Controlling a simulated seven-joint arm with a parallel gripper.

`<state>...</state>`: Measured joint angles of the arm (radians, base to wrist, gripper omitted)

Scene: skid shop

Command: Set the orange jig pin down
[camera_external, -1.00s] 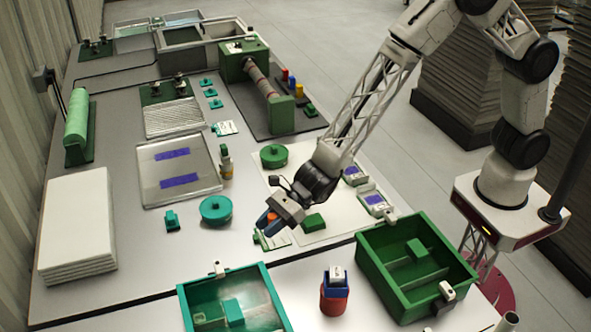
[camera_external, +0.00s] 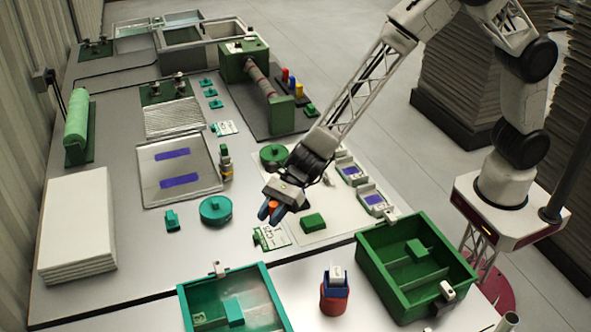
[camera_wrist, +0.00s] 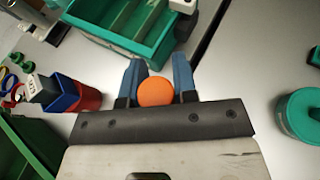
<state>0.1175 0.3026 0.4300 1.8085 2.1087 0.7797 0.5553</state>
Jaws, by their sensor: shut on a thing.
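The orange jig pin (camera_wrist: 156,92) shows as a round orange top between the blue fingers of my gripper (camera_wrist: 158,85) in the wrist view. The fingers are shut on it. In the external view my gripper (camera_external: 270,212) hangs over the table near the white sheet, and a bit of the orange pin (camera_external: 273,205) shows between the fingers. The pin's lower part is hidden by the fingers and gripper body. I cannot tell whether its lower end touches anything.
A green block (camera_external: 313,222) and a labelled card (camera_external: 271,237) lie close by. A teal round piece (camera_external: 216,210) stands to the left. A teal bin (camera_external: 270,284), a green bin (camera_external: 366,262) and a red-and-blue holder (camera_external: 334,296) stand in front. Bare table shows left of the card.

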